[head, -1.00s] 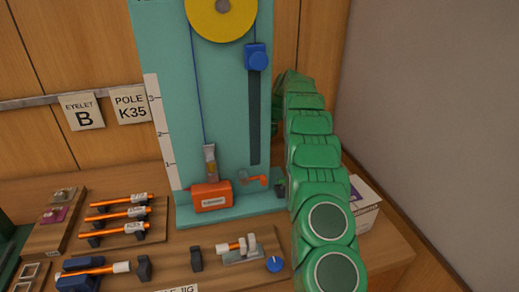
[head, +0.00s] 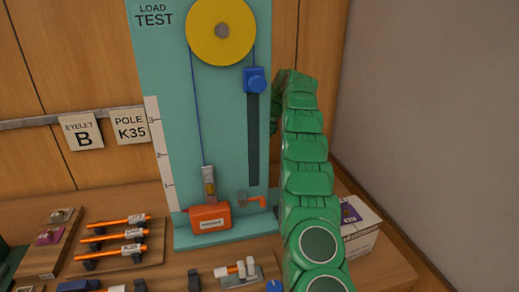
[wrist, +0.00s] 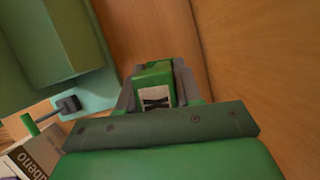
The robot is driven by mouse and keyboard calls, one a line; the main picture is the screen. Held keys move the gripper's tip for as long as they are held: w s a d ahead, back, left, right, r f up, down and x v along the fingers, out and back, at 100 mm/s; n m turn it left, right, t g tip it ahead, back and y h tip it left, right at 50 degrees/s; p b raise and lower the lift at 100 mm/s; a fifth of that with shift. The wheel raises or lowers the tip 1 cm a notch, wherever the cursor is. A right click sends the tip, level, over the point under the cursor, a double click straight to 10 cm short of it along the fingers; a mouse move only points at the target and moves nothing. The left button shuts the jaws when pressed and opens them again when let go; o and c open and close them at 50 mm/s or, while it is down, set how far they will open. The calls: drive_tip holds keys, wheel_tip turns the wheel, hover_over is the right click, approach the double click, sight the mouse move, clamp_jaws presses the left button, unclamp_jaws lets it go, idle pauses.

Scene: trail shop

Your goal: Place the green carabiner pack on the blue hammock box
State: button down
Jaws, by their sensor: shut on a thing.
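In the wrist view my gripper (wrist: 156,84) is shut on a green pack (wrist: 153,76) with a white label bearing a dark mark, which fits the green carabiner pack. The pack sits between the two grey fingers, clear of the wooden wall behind. In the head view my green arm hides the gripper and pack. I see no box that I can identify as the blue hammock box.
A teal load test stand (head: 174,100) with a yellow pulley (head: 221,31) and orange weight (head: 210,217) is left of my arm. Orange poles (head: 118,235) lie left.

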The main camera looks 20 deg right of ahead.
drive_tip(key=s+d+r+m, duration=0.2)
drive_tip(key=s+d+r, duration=0.4)
drive_tip(key=r, duration=0.2)
drive_tip(key=s+d+r+m+t+h, duration=0.1)
drive_tip(key=s+d+r+m, duration=0.25)
drive_tip(key=s, duration=0.95)
drive_tip(key=s+d+r+m+t, duration=0.2)
drive_tip(key=s+r, duration=0.2)
drive_tip(key=s, duration=1)
drive_tip(key=w+d+f, duration=0.1)
drive_tip(key=w+f, duration=0.2)
drive_tip(key=w, duration=0.1)
drive_tip(key=w+d+f, duration=0.2)
drive_tip(key=w+f, duration=0.1)
drive_tip(key=w, duration=0.1)
drive_tip(key=w+d+f, duration=0.1)
drive_tip(key=w+f, duration=0.2)
drive_tip(key=w, duration=0.2)
drive_tip(key=shift+w+d+f, duration=0.1)
drive_tip(key=shift+d+f, duration=0.2)
drive_tip(key=shift+f, duration=0.05)
drive_tip(key=shift+w+f, duration=0.1)
drive_tip(key=shift+f, duration=1.5)
drive_tip(key=shift+f, duration=0.15)
drive_tip(key=c, duration=0.8)
unclamp_jaws()
